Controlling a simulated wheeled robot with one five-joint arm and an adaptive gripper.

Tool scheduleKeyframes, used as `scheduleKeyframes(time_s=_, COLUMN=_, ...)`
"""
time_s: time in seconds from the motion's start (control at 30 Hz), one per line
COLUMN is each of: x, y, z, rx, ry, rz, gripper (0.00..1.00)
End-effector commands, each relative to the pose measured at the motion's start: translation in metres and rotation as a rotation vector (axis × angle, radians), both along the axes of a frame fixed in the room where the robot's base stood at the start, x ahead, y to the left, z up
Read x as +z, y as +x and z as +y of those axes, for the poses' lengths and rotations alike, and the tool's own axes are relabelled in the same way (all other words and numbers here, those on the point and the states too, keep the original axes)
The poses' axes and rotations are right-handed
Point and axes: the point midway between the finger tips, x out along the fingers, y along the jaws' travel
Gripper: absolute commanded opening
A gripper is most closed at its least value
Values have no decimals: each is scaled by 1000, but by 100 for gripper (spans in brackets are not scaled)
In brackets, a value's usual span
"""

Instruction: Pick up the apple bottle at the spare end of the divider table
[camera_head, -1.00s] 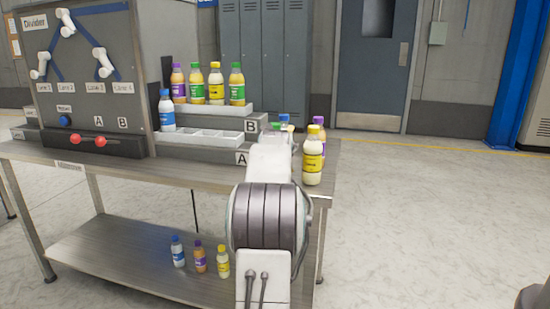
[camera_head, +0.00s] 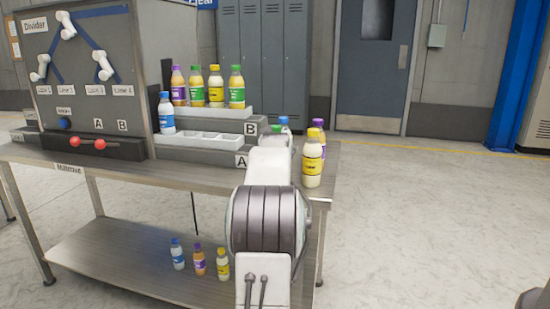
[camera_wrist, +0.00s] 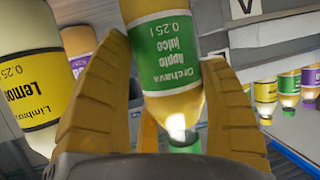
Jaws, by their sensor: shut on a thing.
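My arm hides the rest of the bottle and my fingers there. I cannot tell whether its base touches the table.
A lemon bottle (camera_head: 313,163) stands close on the right, with a purple-capped bottle (camera_head: 319,128) behind it. A blue-capped bottle (camera_head: 283,121) is partly hidden behind my arm. Stepped trays A and B (camera_head: 215,140) lie left, with several bottles. Three bottles stand on the lower shelf.

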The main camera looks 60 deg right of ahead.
Motion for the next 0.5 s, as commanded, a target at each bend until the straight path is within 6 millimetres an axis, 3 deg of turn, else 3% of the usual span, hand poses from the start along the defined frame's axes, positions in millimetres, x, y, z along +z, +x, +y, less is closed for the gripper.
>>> scheduleKeyframes(time_s=0.5, x=9, y=2, z=2, rx=4, ry=-2, rz=-2, gripper=34)
